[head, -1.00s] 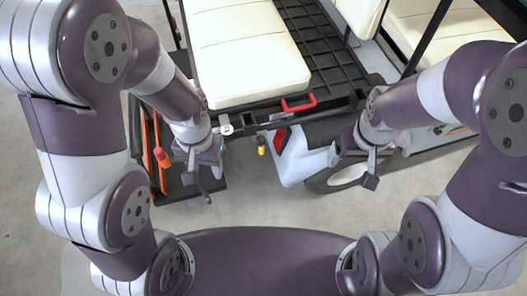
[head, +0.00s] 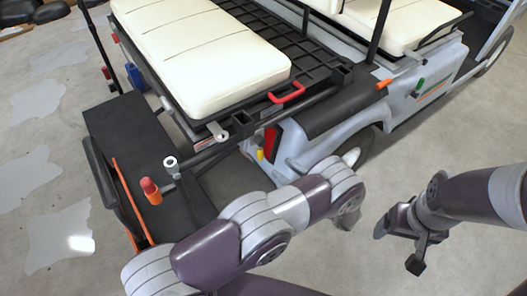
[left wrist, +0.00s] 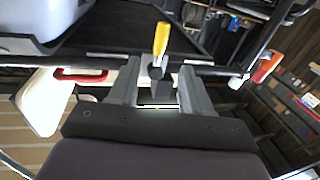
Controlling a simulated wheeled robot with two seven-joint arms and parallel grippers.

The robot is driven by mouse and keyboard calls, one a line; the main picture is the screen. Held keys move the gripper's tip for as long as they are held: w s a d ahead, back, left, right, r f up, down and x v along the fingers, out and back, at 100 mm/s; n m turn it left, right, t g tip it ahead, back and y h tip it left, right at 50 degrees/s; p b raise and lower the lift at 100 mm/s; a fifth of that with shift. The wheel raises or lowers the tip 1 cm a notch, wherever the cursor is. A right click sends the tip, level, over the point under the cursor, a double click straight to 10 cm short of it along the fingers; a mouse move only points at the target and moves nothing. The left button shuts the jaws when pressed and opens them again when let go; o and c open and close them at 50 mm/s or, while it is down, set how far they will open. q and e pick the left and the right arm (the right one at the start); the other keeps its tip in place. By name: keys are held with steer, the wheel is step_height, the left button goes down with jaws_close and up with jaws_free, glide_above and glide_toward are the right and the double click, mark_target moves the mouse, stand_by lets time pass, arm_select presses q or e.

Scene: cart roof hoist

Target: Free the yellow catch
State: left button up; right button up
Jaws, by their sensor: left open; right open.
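The yellow catch (head: 261,155) hangs at the rear edge of the cart, left of the red tail light. In the left wrist view the yellow catch (left wrist: 161,38) stands ahead of my open left gripper (left wrist: 160,72). Its dark lower part lines up between the two fingers; whether they touch it I cannot tell. In the head view my left arm covers that gripper. My right gripper (head: 417,246) is open and empty over the floor at the right, apart from the cart.
A red handle (head: 287,93) sits beside the cream seat (head: 200,55). A black platform (head: 130,130) with an orange-red grip (head: 150,190) stands at the left. The grey cart body (head: 310,135) and wheel are close to my left arm. Floor at the right is clear.

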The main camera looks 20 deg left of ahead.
mark_target(260, 149)
arm_select(q)
steer(key=x, duration=1.2)
steer(key=shift+b, duration=0.3)
steer(key=shift+w+a, duration=0.1)
jaws_close()
